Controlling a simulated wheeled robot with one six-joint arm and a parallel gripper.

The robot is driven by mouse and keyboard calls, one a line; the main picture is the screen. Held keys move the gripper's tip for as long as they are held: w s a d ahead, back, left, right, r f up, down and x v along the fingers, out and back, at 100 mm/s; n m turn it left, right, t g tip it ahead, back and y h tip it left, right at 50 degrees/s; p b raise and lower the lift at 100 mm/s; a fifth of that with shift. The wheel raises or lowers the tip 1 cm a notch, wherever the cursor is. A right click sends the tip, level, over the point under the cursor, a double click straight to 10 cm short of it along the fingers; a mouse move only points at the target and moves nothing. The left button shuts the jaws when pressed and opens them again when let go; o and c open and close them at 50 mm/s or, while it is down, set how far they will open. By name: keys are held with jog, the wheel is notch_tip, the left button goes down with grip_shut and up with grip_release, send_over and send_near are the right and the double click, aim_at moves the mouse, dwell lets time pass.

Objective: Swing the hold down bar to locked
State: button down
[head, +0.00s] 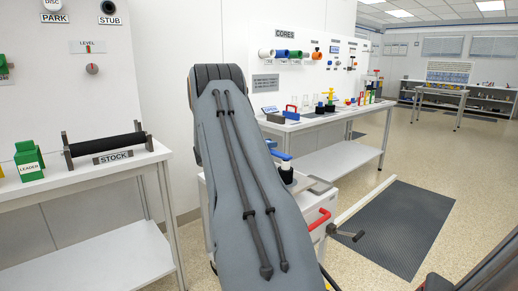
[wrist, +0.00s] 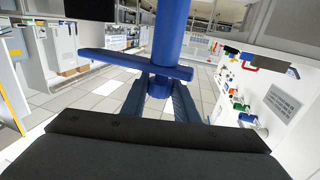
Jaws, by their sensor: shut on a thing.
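In the wrist view my gripper (wrist: 160,93) has its two blue-grey fingers shut on a blue bar (wrist: 135,65). The bar has a crosspiece running left to right and a thick blue post (wrist: 172,30) rising to the top edge. I take it for the hold down bar, but its pivot and any lock do not show clearly. In the head view my grey arm fills the middle and hides the gripper. A blue piece (head: 280,155) shows just right of the arm, above a black part; I cannot tell whether it is the same bar.
A red handle (head: 319,219) and a long white bar (head: 364,205) stick out right of my arm. A bench (head: 338,118) with tools stands behind along the wall. A stock table (head: 85,179) stands left. Floor at the right, with a dark mat (head: 405,228), is open.

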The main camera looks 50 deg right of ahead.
jog(key=shift+s+d+m+g, duration=0.1)
jog(key=shift+m+g, duration=0.2)
jog(key=shift+g, duration=0.1)
jog(key=c, duration=1.4)
grip_release()
jog(key=shift+v, duration=4)
jog(key=shift+r, duration=0.1)
